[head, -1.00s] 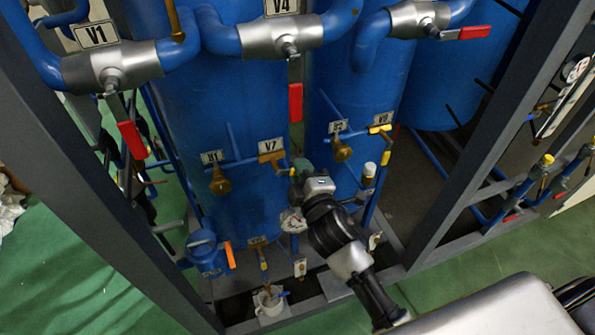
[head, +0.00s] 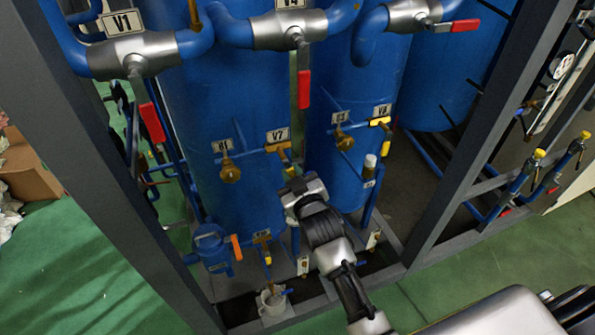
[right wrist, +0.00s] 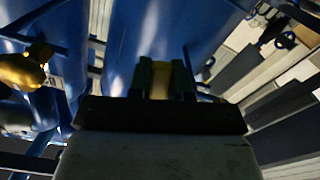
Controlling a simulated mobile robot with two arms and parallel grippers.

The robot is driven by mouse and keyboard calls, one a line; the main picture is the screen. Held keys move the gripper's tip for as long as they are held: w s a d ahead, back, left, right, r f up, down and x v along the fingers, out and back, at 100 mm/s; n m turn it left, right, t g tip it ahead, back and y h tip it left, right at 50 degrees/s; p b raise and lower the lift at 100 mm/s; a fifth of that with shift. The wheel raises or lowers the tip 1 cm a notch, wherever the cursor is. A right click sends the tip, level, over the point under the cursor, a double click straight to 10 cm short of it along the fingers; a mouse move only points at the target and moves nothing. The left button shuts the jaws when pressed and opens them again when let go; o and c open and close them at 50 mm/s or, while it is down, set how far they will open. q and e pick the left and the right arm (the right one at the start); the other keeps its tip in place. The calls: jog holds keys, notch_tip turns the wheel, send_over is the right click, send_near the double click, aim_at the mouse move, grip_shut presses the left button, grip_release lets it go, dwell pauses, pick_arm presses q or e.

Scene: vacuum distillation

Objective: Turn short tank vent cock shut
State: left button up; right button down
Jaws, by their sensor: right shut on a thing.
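A small brass cock with a yellow handle (head: 286,154) sits under the V7 tag (head: 277,135) on the front of the left blue tank (head: 235,100). The handle points downward, with its lower end near my fingers. My right gripper (head: 290,180) is at this lower end, shut on it. In the right wrist view, the yellow handle (right wrist: 160,80) stands between the two dark fingers (right wrist: 163,79). The pictures do not show which tank is the short one. My left gripper is not in view.
Another yellow-handled cock (head: 380,122) sits under the V8 tag on the right tank. Red levers (head: 152,122) hang from the upper pipes. Grey frame posts (head: 488,130) bound the space.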

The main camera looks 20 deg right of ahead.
jog(key=m, duration=0.1)
jog(key=a+m, duration=0.1)
jog(key=m, duration=0.1)
jog(key=shift+a+f+m, duration=0.15)
jog(key=shift+a+m, duration=0.15)
jog(key=shift+a, duration=0.1)
dwell(0.4)
jog(key=c, duration=1)
grip_release()
jog(key=shift+c, duration=0.2)
jog(key=shift+s, duration=0.1)
jog(key=s+b, duration=0.2)
jog(key=s, duration=0.8)
jog(key=shift+s+d, duration=0.2)
jog(key=shift+s, duration=0.15)
